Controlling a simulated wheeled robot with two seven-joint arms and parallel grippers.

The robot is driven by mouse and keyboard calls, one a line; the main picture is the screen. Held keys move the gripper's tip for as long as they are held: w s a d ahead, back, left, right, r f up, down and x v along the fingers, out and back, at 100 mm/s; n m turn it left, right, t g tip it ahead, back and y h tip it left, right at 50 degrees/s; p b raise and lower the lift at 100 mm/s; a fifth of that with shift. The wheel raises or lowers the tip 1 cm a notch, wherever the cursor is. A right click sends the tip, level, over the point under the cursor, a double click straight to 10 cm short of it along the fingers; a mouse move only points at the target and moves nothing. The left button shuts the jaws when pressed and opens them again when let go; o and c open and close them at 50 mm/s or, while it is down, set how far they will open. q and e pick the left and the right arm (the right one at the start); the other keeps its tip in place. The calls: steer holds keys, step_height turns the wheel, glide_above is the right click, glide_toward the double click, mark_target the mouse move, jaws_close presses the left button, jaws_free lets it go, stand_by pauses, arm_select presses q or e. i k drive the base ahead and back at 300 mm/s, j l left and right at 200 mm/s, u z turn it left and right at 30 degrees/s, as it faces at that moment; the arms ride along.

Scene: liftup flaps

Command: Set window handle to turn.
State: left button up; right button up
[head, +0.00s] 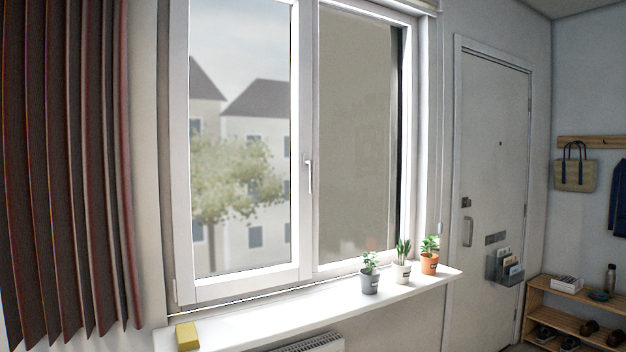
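The window handle (309,176) is a slim white lever on the middle upright of the white window frame. Its grip hangs straight down from its mount. The left window sash (245,150) with clear glass looks closed in its frame, with houses and a tree behind it. The right pane (355,140) looks grey-beige, with a dark strip along its right side. Neither of my grippers shows in the head view.
The white sill (300,312) below carries a yellow sponge-like block (187,336) at left and three potted plants (401,270) at right. A radiator (312,344) sits under it. A dark red curtain (70,170) hangs left. A door (490,180) and shoe rack (575,315) stand right.

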mark_target(310, 162)
steer(key=i+l+u, duration=0.1)
steer(key=u, duration=0.45)
steer(key=i+l+u, duration=0.3)
steer(key=l, duration=0.3)
steer(key=i+l+u, duration=0.3)
steer(key=l, duration=0.35)
steer(key=i+l+u, duration=0.15)
steer(key=l, duration=0.2)
